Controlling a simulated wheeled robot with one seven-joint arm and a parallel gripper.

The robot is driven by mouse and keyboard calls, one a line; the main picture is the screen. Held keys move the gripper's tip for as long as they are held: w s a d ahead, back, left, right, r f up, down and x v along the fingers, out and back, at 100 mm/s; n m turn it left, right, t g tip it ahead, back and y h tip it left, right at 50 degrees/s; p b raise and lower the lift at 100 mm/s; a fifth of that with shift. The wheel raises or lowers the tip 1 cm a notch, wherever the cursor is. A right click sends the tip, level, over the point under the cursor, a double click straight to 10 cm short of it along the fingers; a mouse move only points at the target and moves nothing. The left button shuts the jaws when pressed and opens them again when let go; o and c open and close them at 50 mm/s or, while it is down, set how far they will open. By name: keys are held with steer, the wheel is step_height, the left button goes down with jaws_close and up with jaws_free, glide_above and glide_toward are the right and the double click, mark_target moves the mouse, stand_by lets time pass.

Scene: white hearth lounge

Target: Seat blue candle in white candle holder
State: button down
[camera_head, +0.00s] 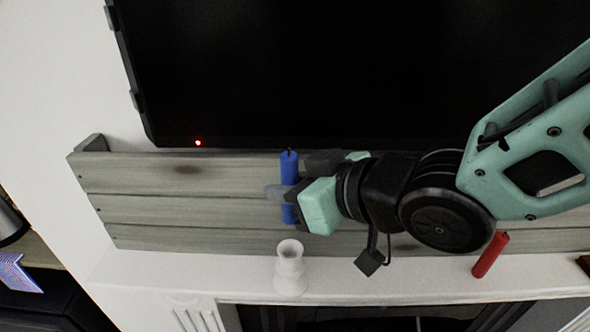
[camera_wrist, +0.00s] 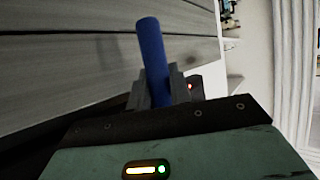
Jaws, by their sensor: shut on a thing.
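The blue candle (camera_head: 289,170) is upright in the head view, with its dark wick at the top. My gripper (camera_head: 284,192) is shut on the candle around its middle, coming in from the right. In the wrist view the blue candle (camera_wrist: 153,58) stands between my gripper's fingers (camera_wrist: 165,92), leaning slightly in the picture. The white candle holder (camera_head: 290,267) stands upright on the white mantel, just below the candle in the head view. Its round open top faces up and looks empty. The candle's lower end shows above the holder, apart from it.
A red candle (camera_head: 490,254) leans at the right on the white mantel (camera_head: 400,285). Grey wooden planks (camera_head: 180,205) run behind the holder, below a large black screen (camera_head: 320,70). The mantel left of the holder is clear.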

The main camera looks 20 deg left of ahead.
step_height(320, 180, down, 6)
steer(key=b, duration=0.6)
steer(key=shift+f+b, duration=2.3)
steer(key=shift+b, duration=0.3)
stand_by(1.9)
steer(key=c, duration=1.2)
jaws_free()
steer(key=shift+r, duration=0.15)
